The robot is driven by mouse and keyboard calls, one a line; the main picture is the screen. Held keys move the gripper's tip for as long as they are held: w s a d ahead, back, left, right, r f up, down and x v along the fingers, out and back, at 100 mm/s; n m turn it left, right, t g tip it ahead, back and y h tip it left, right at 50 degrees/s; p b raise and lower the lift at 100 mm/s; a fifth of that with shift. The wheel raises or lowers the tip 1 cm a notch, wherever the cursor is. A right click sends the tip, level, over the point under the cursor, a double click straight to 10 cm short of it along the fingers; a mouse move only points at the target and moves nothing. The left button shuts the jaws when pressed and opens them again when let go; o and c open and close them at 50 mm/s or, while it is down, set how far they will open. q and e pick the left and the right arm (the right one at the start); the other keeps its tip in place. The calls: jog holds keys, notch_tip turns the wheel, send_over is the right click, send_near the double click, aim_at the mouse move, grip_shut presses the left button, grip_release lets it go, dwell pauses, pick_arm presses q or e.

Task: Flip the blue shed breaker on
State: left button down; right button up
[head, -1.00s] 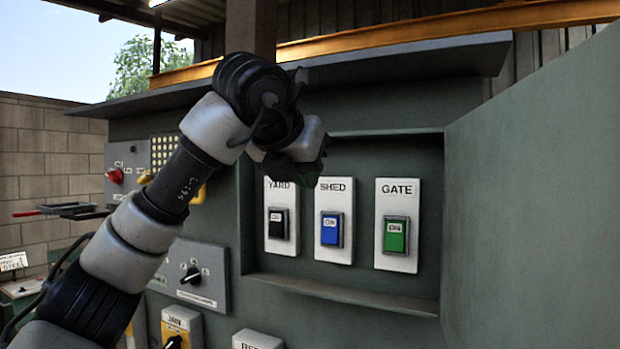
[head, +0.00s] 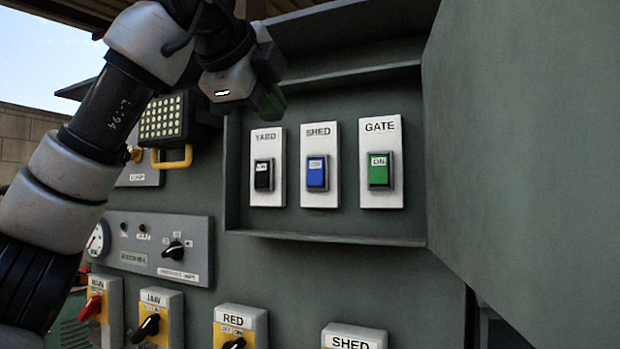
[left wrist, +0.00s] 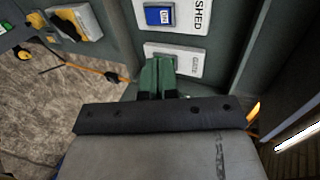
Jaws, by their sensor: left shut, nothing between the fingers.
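The blue shed breaker (head: 317,173) is a blue rocker marked ON, on a white plate labelled SHED (head: 320,195). It sits in the recessed box between the YARD and GATE breakers. My left gripper (head: 270,103) is above and left of it, near the top of the YARD plate in the picture, and appears apart from the switches. In the left wrist view my left gripper's green fingers (left wrist: 157,75) are together and empty. The blue rocker (left wrist: 159,16) and its SHED plate lie beyond them at the top. My right gripper is not in view.
The black YARD breaker (head: 263,175) and green GATE breaker (head: 380,171) flank the shed breaker. The box has a lower ledge (head: 330,238). A large grey panel (head: 520,150) stands at the right. A lower SHED switch (head: 352,337) is partly cut off.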

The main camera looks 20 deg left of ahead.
aim_at(316, 163)
pick_arm(q)
jog(key=shift+s, duration=0.1)
dwell(0.3)
jog(key=p+x, duration=0.2)
jog(key=x, duration=0.2)
jog(key=p+x, duration=0.2)
jog(key=x, duration=0.3)
jog(key=r+p+x, duration=0.1)
jog(key=p+x, duration=0.1)
jog(key=x, duration=0.2)
jog(key=shift+w+d, duration=0.15)
jog(key=shift+w, duration=0.4)
jog(key=shift+w+f, duration=0.15)
